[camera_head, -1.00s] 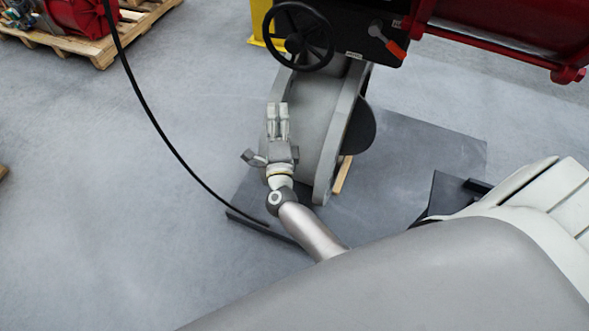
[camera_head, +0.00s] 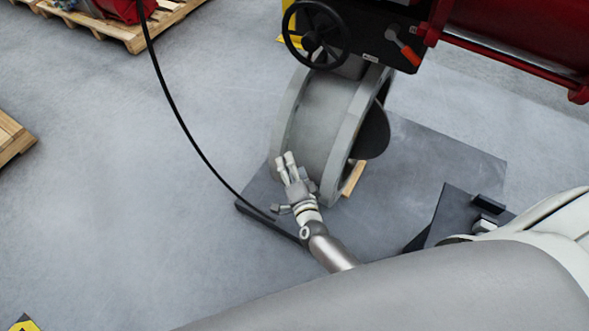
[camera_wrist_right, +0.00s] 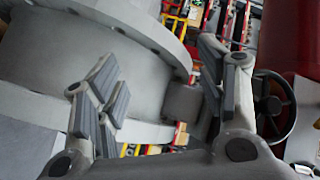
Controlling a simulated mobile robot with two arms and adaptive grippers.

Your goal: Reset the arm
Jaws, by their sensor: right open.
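My right gripper (camera_head: 285,160) shows in the head view in front of the lower part of the grey flanged valve body (camera_head: 326,115). In the right wrist view its fingers (camera_wrist_right: 155,95) are spread apart with nothing between them. The valve body (camera_wrist_right: 95,55) fills the left of that view. A black handwheel (camera_head: 316,35) sits above the valve body, and it also shows at the right of the wrist view (camera_wrist_right: 278,105). An orange-tipped lever (camera_head: 405,48) is on the black box beside the handwheel. My left gripper is not in view.
A red cylinder (camera_head: 520,30) extends to the upper right. A black cable (camera_head: 175,105) hangs down to the dark floor plate (camera_head: 440,150). A wooden pallet (camera_head: 120,30) is at the upper left, another (camera_head: 12,138) at the left edge.

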